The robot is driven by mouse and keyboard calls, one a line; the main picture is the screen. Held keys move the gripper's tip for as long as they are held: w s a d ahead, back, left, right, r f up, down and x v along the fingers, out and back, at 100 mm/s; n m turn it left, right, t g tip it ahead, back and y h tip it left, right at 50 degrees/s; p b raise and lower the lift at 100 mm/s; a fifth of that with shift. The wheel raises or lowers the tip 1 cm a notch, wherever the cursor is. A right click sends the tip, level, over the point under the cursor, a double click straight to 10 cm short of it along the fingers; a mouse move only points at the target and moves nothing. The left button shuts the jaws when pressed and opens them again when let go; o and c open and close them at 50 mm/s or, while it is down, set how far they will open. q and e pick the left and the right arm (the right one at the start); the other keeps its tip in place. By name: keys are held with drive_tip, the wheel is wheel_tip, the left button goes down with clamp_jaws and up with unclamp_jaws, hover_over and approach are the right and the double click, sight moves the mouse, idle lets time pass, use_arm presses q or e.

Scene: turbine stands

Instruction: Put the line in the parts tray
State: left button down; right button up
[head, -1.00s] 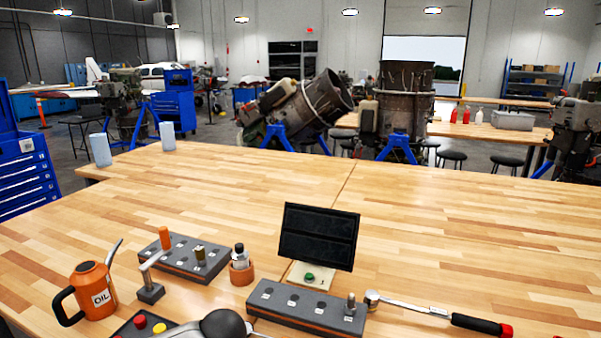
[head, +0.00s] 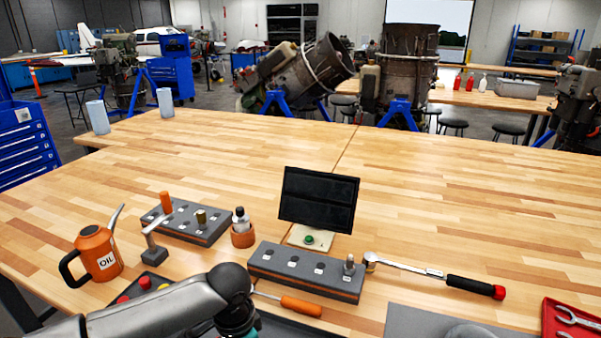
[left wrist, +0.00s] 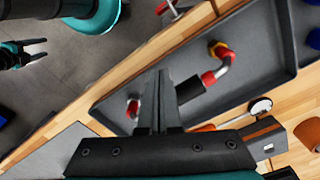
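The line is a bent metal tube (left wrist: 230,60) with red fittings and a black sleeve. It shows in the left wrist view over the dark grey parts tray (left wrist: 115,95); whether it touches the tray floor is unclear. My left gripper (left wrist: 161,74) has its fingers close together across the line's middle and appears shut on it. The fingers hide that stretch, and a red-fitted end (left wrist: 133,108) shows on their other side. In the head view my left arm covers much of the bottom, and its gripper is out of sight. My right gripper (left wrist: 40,51) is open and empty over the floor.
A grey socket block (head: 306,272), a torque wrench (head: 440,274), an orange-handled tool (head: 300,306) and a monitor (head: 318,200) stand near the tray. An orange oil can (head: 98,254) stands left. A red tool tray (head: 570,322) lies right.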

use_arm(q)
drive_tip(key=shift+w+d+b, duration=0.3)
drive_tip(key=shift+w+b, duration=0.05)
drive_tip(key=shift+w, duration=0.4)
drive_tip(key=shift+w+d+b, duration=0.25)
drive_tip(key=shift+w+b, duration=0.05)
drive_tip(key=shift+w, duration=0.45)
drive_tip(key=shift+w+d+b, duration=0.3)
drive_tip(key=shift+w+b, duration=0.05)
drive_tip(key=shift+w, duration=0.4)
drive_tip(key=shift+w+d+b, duration=0.25)
drive_tip(key=shift+w+b, duration=0.2)
drive_tip(key=shift+w, duration=0.2)
drive_tip(key=shift+w+d+b, duration=0.2)
drive_tip(key=shift+w+b, duration=0.2)
drive_tip(key=shift+w, duration=0.2)
wheel_tip(320, 180, up, 8)
drive_tip(key=p, duration=0.9)
